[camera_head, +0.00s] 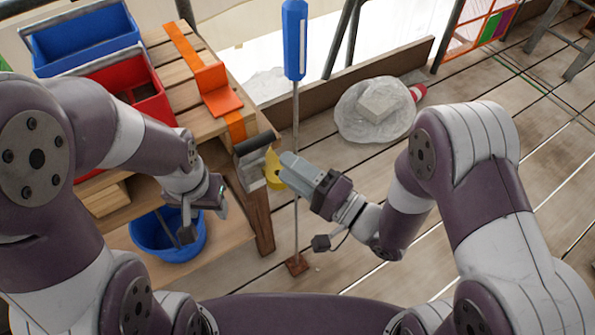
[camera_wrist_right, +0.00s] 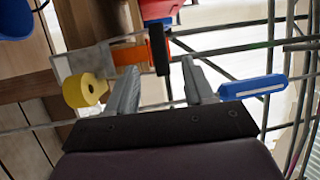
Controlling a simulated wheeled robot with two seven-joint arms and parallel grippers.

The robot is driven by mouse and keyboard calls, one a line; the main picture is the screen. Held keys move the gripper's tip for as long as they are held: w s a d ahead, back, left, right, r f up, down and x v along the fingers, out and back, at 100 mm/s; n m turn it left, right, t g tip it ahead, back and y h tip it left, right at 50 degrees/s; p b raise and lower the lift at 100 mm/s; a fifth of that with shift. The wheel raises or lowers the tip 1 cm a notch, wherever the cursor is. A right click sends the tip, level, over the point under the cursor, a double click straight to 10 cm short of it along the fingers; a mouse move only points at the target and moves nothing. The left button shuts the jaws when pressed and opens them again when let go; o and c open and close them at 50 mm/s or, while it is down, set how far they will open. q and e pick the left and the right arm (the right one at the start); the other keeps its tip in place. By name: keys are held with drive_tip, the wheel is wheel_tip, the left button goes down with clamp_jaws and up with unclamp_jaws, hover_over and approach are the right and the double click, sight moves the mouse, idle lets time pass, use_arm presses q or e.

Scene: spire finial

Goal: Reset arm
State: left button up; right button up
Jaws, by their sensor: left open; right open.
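My right gripper (camera_head: 284,163) is open beside a thin upright grey pole (camera_head: 295,125) in the head view. The pole has a blue top (camera_head: 294,40) and a small brown base (camera_head: 297,265) on the floor. In the right wrist view the fingers (camera_wrist_right: 158,80) are spread and hold nothing visible. The pole's line crosses behind or between them towards the blue top (camera_wrist_right: 253,88); I cannot tell which. My left gripper (camera_head: 205,197) is near the bench's lower shelf, above a blue bucket, apart from the pole; its fingertips are small and partly hidden.
A wooden bench (camera_head: 160,45) holds a blue bin (camera_head: 85,40), a red bin (camera_head: 125,75) and an orange bracket (camera_head: 215,88). A grey tool with a dark handle (camera_head: 253,143) and a yellow roll (camera_wrist_right: 83,90) are close to the right gripper. The blue bucket (camera_head: 150,238) sits on the lower shelf.

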drive_tip(key=shift+s+d+f, duration=0.1)
drive_tip(key=shift+s+d, duration=0.25)
drive_tip(key=shift+d, duration=0.1)
drive_tip(key=w+d+f+n+g+h, duration=0.2)
drive_tip(key=d+f+n+g+h, duration=0.2)
drive_tip(key=d+f+n+h, duration=0.55)
drive_tip(key=s+d+f+m+g+h, duration=0.2)
drive_tip(key=s+d+f+g+h, duration=0.15)
drive_tip(key=d+h, duration=0.3)
drive_tip(key=s+d+r+g, duration=0.3)
drive_tip(key=s+r, duration=0.2)
wheel_tip(320, 180, up, 18)
drive_tip(key=w+m+t+p, duration=0.1)
drive_tip(key=w+p, duration=0.1)
drive_tip(key=p, duration=1.2)
drive_tip(key=shift+d+f, duration=0.15)
drive_tip(key=shift+f, duration=0.05)
